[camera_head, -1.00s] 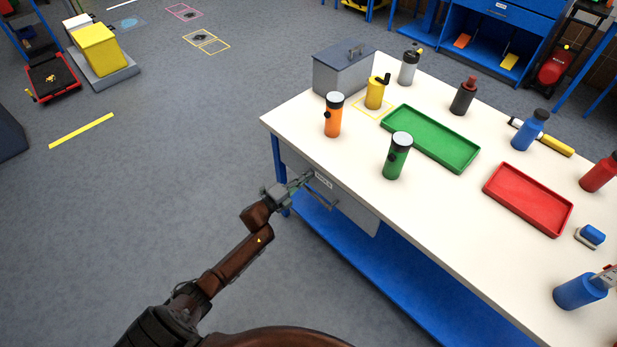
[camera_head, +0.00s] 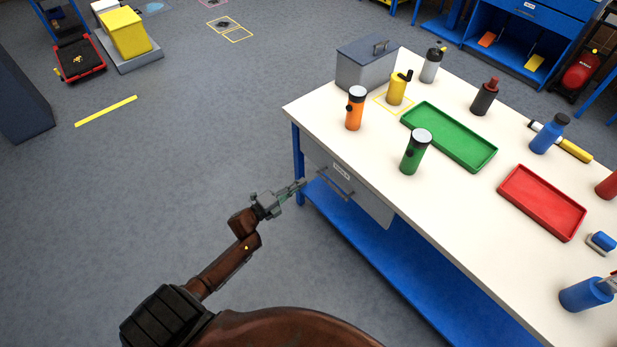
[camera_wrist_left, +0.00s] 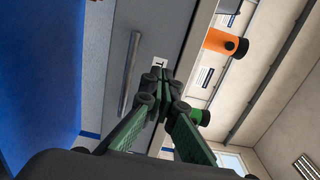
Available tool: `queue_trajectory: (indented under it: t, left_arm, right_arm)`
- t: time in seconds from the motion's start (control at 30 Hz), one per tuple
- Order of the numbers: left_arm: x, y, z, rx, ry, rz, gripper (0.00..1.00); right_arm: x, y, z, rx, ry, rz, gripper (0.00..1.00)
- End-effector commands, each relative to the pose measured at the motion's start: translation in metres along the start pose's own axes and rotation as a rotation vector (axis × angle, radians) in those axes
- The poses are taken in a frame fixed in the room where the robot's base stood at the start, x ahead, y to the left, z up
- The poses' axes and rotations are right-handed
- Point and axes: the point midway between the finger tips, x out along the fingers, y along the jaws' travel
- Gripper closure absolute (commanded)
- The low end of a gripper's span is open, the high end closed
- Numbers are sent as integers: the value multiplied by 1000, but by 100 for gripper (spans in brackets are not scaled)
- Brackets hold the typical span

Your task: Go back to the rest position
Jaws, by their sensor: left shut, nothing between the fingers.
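My left gripper (camera_head: 301,184) is shut and empty. In the head view it is beside the left end of the workbench, close to the grey drawer (camera_head: 347,178) under the table top. In the left wrist view my left gripper (camera_wrist_left: 166,82) has its green fingers together, with the drawer's bar handle (camera_wrist_left: 131,72) to the left of the fingertips. The fingers look clear of the handle. The drawer appears closed. My right gripper is in neither view.
The white table top (camera_head: 440,210) holds a green tray (camera_head: 449,135), a red tray (camera_head: 542,202), a grey box (camera_head: 367,63) and several bottles and flashlights. A blue lower shelf (camera_head: 400,265) runs underneath. The grey floor (camera_head: 190,150) left of the bench is open.

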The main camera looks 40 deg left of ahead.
Motion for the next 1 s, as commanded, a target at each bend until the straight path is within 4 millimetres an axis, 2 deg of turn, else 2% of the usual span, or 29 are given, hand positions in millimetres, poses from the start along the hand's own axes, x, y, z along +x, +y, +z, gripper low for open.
queue_trajectory:
  t: [0.1, 0.37, 0.47, 0.57, 0.67, 0.7, 0.83, 0.97, 1.0]
  left_arm:
    - [-8, 0, 0, 0, 0, 0, 100]
    - [-10, 2, 0, -4, -2, 4, 100]
    - [-16, 18, 2, -44, -24, 35, 100]
    - [-33, 59, 8, -144, -82, 112, 100]
    - [-64, 119, 10, -290, -171, 221, 100]
    - [-79, 144, 9, -353, -211, 267, 100]
    - [-134, 221, -2, -542, -346, 409, 100]
    - [-198, 289, -24, -715, -487, 542, 100]
    - [-219, 308, -32, -764, -532, 581, 100]
  right_arm:
    - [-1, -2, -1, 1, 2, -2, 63]
    - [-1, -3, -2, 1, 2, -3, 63]
    - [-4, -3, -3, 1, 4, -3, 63]
    - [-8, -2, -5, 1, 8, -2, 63]
    - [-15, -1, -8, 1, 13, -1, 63]
    - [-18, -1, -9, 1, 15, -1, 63]
    - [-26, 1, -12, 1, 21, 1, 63]
    - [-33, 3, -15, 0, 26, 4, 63]
    - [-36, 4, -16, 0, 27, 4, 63]
